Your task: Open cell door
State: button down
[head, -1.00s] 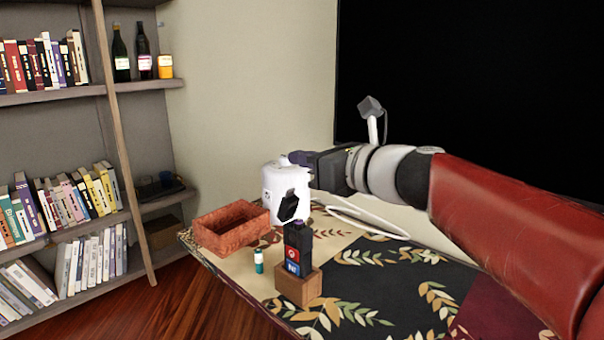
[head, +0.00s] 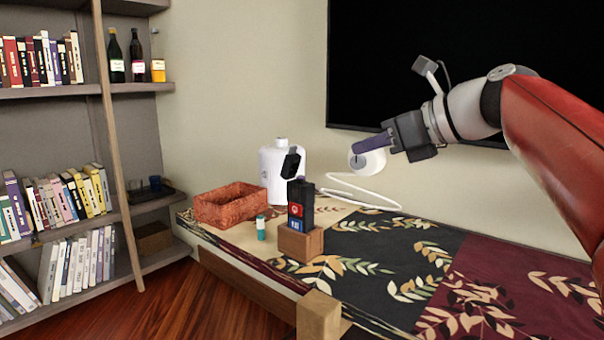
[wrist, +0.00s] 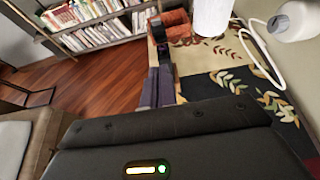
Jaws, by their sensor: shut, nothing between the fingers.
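A black device (head: 300,208) with red and blue labels stands upright in a wooden block (head: 300,243) on the table in the head view. A black flap (head: 290,163) sticks up, tilted, above the device's top. It looks like the device's raised door, though the joint is not clear. My gripper (head: 357,147) is above and to the right of the device, well apart from it. Its purple fingers (wrist: 157,88) are together and hold nothing. In the wrist view the gripper's body hides much of the lower picture.
A red basket (head: 230,204), a teal bottle (head: 261,229) and a white canister (head: 276,170) stand near the device. A round white object (head: 369,161) with a cable is behind my fingers. The table's right side is clear. Bookshelves (head: 55,180) line the left.

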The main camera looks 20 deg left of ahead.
aim_at(292, 150)
jog(key=x, duration=0.4)
jog(key=r+x, duration=0.1)
jog(key=x, duration=0.3)
jog(key=r+x, duration=0.1)
jog(key=x, duration=0.2)
jog(key=shift+w+a+f, duration=0.15)
jog(key=shift+w+a, duration=0.2)
jog(key=shift+a, duration=0.4)
jog(key=shift+w+a, duration=0.2)
jog(key=shift+a, duration=0.25)
jog(key=shift+r, duration=0.25)
jog(key=shift+w+a+r+p, duration=0.1)
jog(key=shift+a+r+p, duration=0.2)
jog(key=shift+p, duration=0.8)
jog(key=p, duration=0.1)
jog(key=a+p, duration=0.1)
jog(key=p, duration=0.1)
jog(key=shift+w+r, duration=0.2)
jog(key=shift+r, duration=0.2)
jog(key=a+p, duration=0.1)
jog(key=p, duration=0.2)
jog(key=shift+w+a, duration=0.1)
jog(key=shift+w, duration=0.15)
jog(key=shift+w+a+f+p, duration=0.2)
jog(key=shift+a+p, duration=0.25)
jog(key=shift+p, duration=0.15)
